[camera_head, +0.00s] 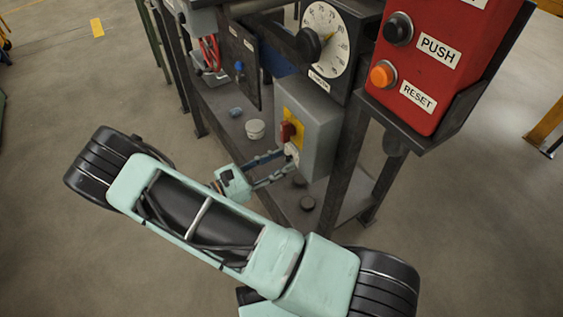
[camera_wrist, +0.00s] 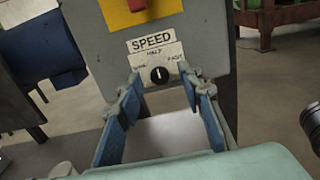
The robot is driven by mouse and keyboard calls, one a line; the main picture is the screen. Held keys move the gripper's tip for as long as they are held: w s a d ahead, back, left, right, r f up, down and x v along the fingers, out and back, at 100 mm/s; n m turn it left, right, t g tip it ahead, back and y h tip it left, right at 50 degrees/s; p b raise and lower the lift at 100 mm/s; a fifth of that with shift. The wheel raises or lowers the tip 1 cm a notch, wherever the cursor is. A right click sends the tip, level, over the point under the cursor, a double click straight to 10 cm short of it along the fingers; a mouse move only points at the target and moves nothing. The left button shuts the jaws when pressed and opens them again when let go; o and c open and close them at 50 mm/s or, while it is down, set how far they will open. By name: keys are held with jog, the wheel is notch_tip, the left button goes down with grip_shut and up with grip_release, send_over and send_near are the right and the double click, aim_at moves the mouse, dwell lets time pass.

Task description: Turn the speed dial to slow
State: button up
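The speed dial (camera_wrist: 159,76) is a small round black knob with a white pointer mark standing upright, toward HALF. It sits on a white label below a SPEED sign, on the front of a grey box (camera_wrist: 200,32). The word at the label's left is too blurred to read well; FAST is at the right. My gripper (camera_wrist: 163,88) is open, with its blue-padded fingers to the left and right of the dial, and nothing is between them. In the head view my gripper (camera_head: 272,169) is at the lower front of the grey box (camera_head: 322,127), and the knob cannot be made out there.
A red switch on a yellow plate (camera_head: 298,115) is just above the dial. A red PUSH/RESET box (camera_head: 455,85) is at the right, and a large round gauge (camera_head: 338,62) is above. A white cup (camera_head: 255,130) and dark round pieces (camera_head: 307,203) rest on the shelf below.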

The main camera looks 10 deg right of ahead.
jog(key=shift+w+d, duration=0.1)
jog(key=shift+d, duration=0.3)
jog(key=shift+c, duration=0.6)
grip_shut()
jog(key=shift+n, duration=0.3)
jog(key=shift+r+n+p, duration=0.1)
jog(key=shift+n+p, duration=0.7)
jog(key=shift+n, duration=0.1)
jog(key=n+p, duration=0.1)
jog(key=n, duration=0.2)
jog(key=shift+p, duration=0.3)
jog(key=n+p, duration=0.1)
jog(key=n, duration=0.5)
jog(key=shift+n, duration=0.4)
